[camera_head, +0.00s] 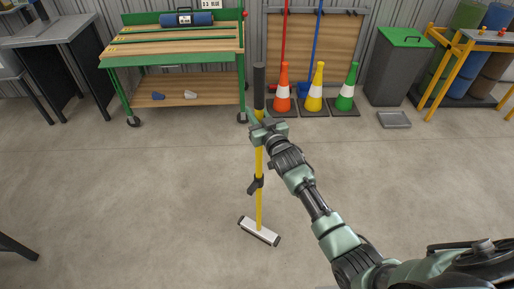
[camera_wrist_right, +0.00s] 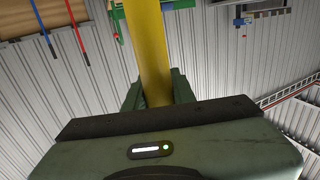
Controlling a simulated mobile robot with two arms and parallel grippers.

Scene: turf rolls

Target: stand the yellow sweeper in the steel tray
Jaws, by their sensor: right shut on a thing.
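The yellow sweeper (camera_head: 259,208) is upright in the middle of the head view, with a dark grip at its top and a pale wide head at its foot. I cannot tell whether its foot touches the floor. My right gripper (camera_head: 262,125) is shut on the yellow pole below the dark grip. The pole (camera_wrist_right: 150,50) also shows between the fingers in the right wrist view. The steel tray (camera_head: 394,120) lies on the floor at the right, in front of the grey bin, and looks empty. My left gripper is not in view.
Orange (camera_head: 283,88), yellow (camera_head: 315,88) and green (camera_head: 347,88) cones stand left of the grey bin (camera_head: 396,70). A green wheeled bench (camera_head: 175,60) is at the back left. A yellow-framed rack (camera_head: 437,75) is right of the tray. Open floor lies between sweeper and tray.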

